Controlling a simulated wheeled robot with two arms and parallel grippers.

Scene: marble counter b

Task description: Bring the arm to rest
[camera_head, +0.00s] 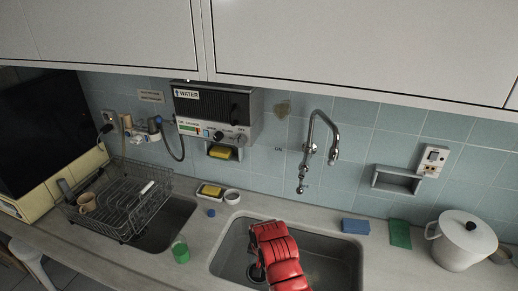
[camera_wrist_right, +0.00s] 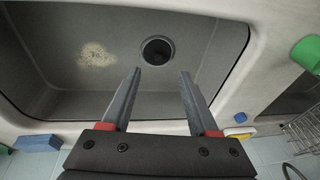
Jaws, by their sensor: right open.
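My right arm (camera_head: 278,256) is red and reaches over the large sink basin (camera_head: 228,252) from the bottom of the head view. The fingers point toward the dark round drain (camera_wrist_right: 157,50) in the basin floor. A pale brownish stain (camera_wrist_right: 97,55) lies on the floor beside the drain. My left gripper is in neither view.
A dish rack (camera_head: 120,200) with a cup stands at the left, by a small sink. A green cup (camera_head: 180,252) stands between the basins. A blue sponge (camera_head: 355,226), green pad (camera_head: 400,233) and white pot (camera_head: 462,243) are at the right. A faucet (camera_head: 318,140) overhangs the back.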

